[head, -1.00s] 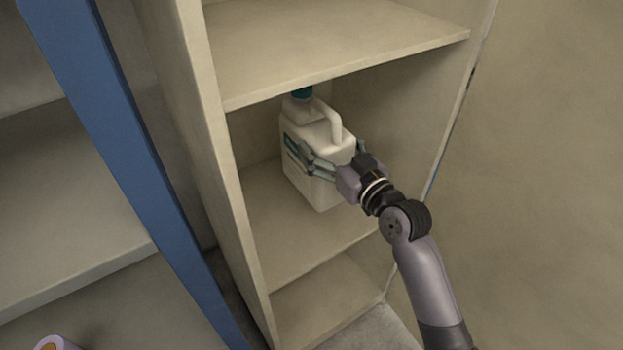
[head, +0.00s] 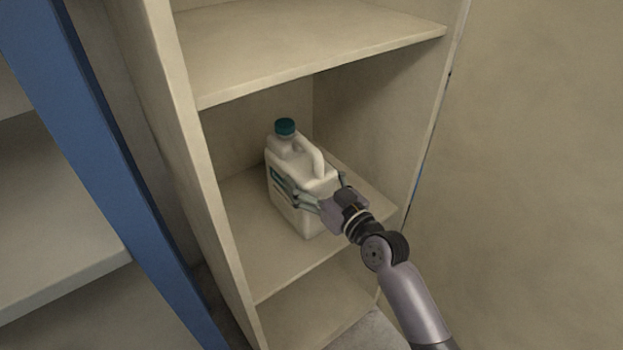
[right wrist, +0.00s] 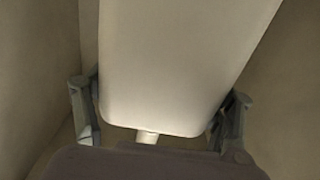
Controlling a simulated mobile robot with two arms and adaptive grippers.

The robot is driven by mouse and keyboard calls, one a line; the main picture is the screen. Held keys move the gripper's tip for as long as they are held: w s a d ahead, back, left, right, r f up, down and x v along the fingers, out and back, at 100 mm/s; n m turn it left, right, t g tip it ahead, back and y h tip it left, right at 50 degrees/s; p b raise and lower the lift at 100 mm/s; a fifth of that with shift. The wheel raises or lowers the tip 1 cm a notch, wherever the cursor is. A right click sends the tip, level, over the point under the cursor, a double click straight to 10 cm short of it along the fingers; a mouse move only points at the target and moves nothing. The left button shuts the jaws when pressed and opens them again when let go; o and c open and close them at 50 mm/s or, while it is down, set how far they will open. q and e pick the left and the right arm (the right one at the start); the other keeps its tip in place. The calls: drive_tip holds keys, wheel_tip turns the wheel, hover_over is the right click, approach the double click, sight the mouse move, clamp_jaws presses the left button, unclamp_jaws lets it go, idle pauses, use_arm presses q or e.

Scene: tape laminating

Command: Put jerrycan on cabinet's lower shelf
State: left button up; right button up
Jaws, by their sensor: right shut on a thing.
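The white jerrycan (head: 312,178) with a teal cap is inside the beige cabinet (head: 225,258), upright, at its lower shelf (head: 268,262). I cannot tell whether its base touches the shelf. In the right wrist view the jerrycan (right wrist: 180,65) fills the middle, between the two fingers of my right gripper (right wrist: 160,108). My left gripper is not in view.
An upper shelf (head: 300,40) lies above the jerrycan. The cabinet's side walls flank it left and right. Another compartment is open below the shelf. A blue upright (head: 85,150) and grey shelves (head: 60,220) stand to the left. A plain wall (head: 530,170) is at the right.

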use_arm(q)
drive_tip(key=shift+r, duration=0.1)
use_arm(e)
drive_tip(key=shift+r, duration=0.15)
drive_tip(key=o, duration=2)
